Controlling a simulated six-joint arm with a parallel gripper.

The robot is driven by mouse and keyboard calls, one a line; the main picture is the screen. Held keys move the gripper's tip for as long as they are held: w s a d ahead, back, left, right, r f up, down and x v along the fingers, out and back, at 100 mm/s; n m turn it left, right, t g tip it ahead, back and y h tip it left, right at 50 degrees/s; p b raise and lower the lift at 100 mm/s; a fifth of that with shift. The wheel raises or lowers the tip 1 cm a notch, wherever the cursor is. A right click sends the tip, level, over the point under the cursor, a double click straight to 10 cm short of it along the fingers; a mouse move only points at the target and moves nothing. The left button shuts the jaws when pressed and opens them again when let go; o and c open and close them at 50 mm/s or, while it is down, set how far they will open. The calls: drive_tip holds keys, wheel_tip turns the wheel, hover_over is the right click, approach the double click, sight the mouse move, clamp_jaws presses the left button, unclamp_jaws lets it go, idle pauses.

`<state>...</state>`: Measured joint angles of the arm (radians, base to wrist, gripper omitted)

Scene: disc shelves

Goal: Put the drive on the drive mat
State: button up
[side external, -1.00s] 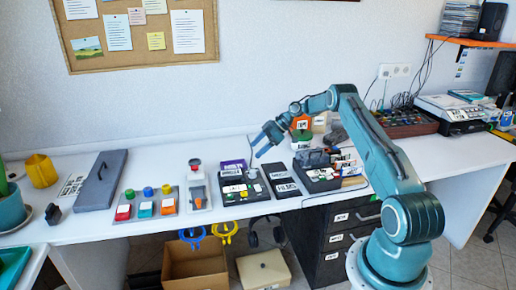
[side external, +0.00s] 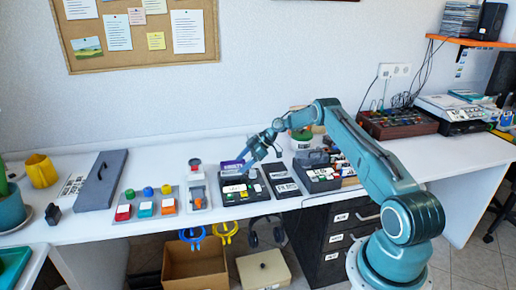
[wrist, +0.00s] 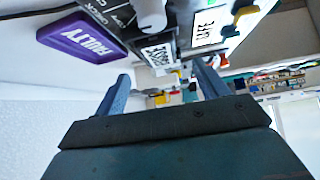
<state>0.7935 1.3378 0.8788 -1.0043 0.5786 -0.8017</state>
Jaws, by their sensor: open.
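My gripper (side external: 259,155) is open and empty, pointing down just above the back of a black labelled tray (side external: 241,190). Its two fingers are spread apart in the wrist view (wrist: 160,70). A small pale upright piece (wrist: 152,14) shows beyond the fingers at the top of the wrist view; I cannot tell whether it is the drive. A purple tray marked FAULTY (wrist: 80,37) lies beside the black surface, and it also shows behind the black tray in the side view (side external: 231,166). I cannot make out which surface is the drive mat.
Black labelled panels (side external: 283,178) lie right of the tray, then a dark box (side external: 318,180) with items around it. A white and grey device (side external: 197,185) and coloured button blocks (side external: 145,208) stand left. A green-lidded tub (side external: 301,138) stands behind.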

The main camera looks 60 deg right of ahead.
sight(231, 173)
drive_tip(key=shift+x, duration=2.6)
drive_tip(key=c, duration=1.2)
drive_tip(key=shift+c, duration=0.2)
drive_tip(key=shift+r, duration=0.15)
wheel_tip(231, 173, up, 20)
